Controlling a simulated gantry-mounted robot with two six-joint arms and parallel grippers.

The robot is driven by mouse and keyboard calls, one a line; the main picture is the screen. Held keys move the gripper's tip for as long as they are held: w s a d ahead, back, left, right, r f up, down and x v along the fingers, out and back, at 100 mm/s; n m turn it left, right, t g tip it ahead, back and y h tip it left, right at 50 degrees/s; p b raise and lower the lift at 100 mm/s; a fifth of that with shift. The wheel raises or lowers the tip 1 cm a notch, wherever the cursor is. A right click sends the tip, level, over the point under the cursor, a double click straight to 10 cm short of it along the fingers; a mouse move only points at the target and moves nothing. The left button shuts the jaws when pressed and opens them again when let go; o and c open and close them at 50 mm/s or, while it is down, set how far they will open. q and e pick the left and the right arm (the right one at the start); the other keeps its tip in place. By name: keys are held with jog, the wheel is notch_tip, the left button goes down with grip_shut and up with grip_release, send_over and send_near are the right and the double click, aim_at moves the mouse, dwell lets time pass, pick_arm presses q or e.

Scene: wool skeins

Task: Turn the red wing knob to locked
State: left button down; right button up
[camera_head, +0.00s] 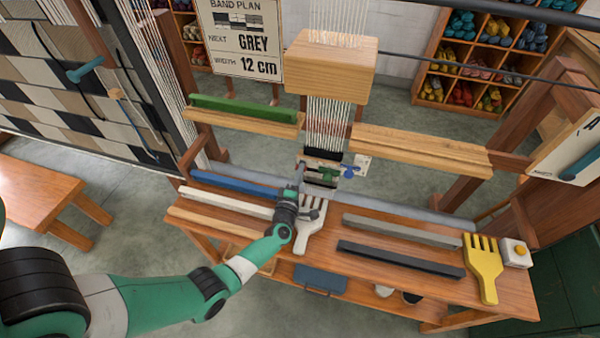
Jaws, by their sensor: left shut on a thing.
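My left gripper (304,191) is at the front of the loom, just below the hanging white warp threads. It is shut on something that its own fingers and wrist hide. No red wing knob shows clearly, and its setting cannot be read. A blue wing knob (349,171) sits just right of the gripper, beside a small pale plate (362,161). A small green part (328,174) lies between the gripper and the blue knob. My right gripper is not in view.
A white comb (313,222) lies right beside my left wrist on the wooden bench (330,262). A yellow comb (484,262) and a white box with a yellow button (516,252) are at right. Grey and black bars (400,259) lie between. A wooden block (331,65) hangs above.

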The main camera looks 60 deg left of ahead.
pick_arm(q)
jog(key=shift+f, duration=0.1)
jog(key=c, duration=0.9)
grip_release()
jog(key=shift+w, duration=0.1)
jog(key=p+v, duration=0.4)
jog(key=v, duration=0.7)
jog(key=shift+d, duration=0.1)
jog(key=shift+s+d, duration=0.15)
jog(key=shift+s, duration=0.15)
